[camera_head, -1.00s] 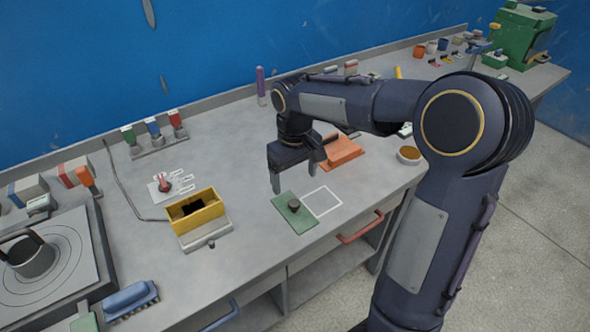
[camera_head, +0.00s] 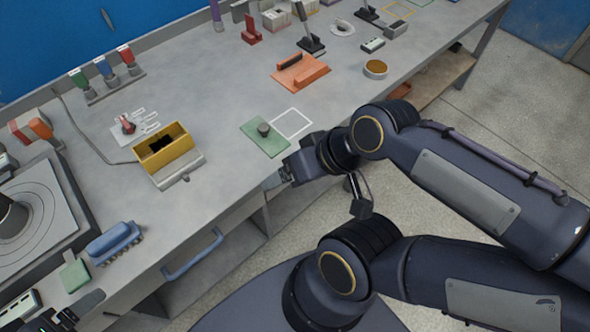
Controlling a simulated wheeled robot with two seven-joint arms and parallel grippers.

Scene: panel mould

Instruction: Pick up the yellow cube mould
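The yellow cube mould (camera_head: 178,151) is an open-topped yellow box with a dark inside. It stands on a grey base plate (camera_head: 182,170) on the bench, left of the green mat. No gripper touches it. My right gripper (camera_head: 284,177) is at the bench's front edge, below the green mat and well to the right of the mould. It is small and seen from an angle that hides its finger gap. Dark parts at the bottom left corner look like my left gripper (camera_head: 62,318), cut off by the frame edge and away from the mould.
An orange tool (camera_head: 300,72) lies beyond. A blue brush (camera_head: 112,242) and a round-plate device (camera_head: 35,220) are at left. Bench around the mould is mostly clear.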

